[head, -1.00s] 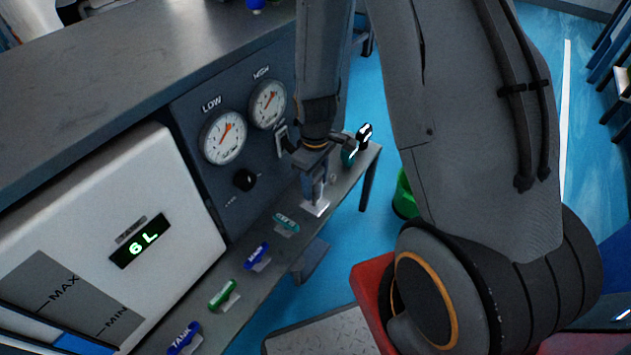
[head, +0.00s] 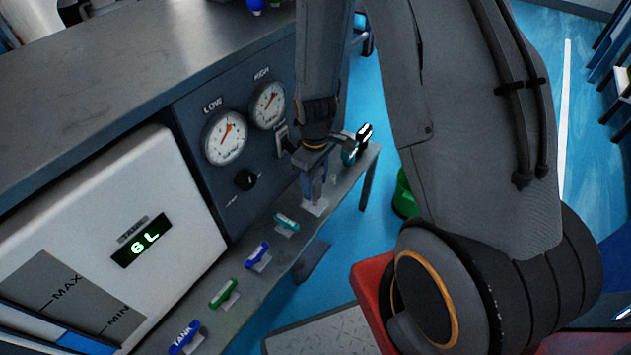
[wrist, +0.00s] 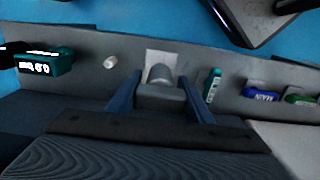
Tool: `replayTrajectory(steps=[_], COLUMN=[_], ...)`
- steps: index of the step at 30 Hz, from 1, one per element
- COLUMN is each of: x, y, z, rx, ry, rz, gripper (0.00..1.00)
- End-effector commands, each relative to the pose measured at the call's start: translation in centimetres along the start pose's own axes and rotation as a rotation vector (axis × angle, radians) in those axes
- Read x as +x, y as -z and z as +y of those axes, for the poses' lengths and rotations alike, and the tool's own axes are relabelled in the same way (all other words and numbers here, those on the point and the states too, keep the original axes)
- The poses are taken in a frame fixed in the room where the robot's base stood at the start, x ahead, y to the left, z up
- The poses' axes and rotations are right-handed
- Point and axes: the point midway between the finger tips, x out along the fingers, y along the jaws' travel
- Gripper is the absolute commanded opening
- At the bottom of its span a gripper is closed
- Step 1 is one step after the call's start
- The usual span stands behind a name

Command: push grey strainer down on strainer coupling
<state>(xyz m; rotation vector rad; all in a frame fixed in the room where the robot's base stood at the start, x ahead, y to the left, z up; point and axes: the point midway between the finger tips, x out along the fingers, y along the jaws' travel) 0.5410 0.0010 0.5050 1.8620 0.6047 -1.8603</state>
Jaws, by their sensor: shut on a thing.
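My gripper (wrist: 160,101) points down over the narrow shelf, its two blue fingers closed on the sides of a grey block-like part, the grey strainer (wrist: 160,91). A grey rounded cylinder (wrist: 160,73) shows just beyond the strainer, over a white square plate (wrist: 163,57); I take it for the strainer coupling. I cannot tell whether the strainer touches it or is seated. In the head view, my gripper (head: 317,186) stands upright just above the white plate (head: 315,208); the strainer is mostly hidden there by the fingers.
Green and blue labelled handles (head: 257,254) line the shelf on one side; dark and teal handles (head: 357,146) stand on the other. A gauge panel (head: 240,135) rises close behind the gripper. A small whitish peg (wrist: 110,62) stands nearby. The shelf's outer edge drops to blue floor.

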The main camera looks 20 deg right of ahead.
Motion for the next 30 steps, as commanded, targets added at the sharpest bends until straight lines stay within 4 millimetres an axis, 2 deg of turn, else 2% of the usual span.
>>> replayTrajectory(steps=[30], x=[1.8], y=[0.0], z=[0.0], rx=[0.000], ry=[0.000], rz=[0.000], gripper=[0.22])
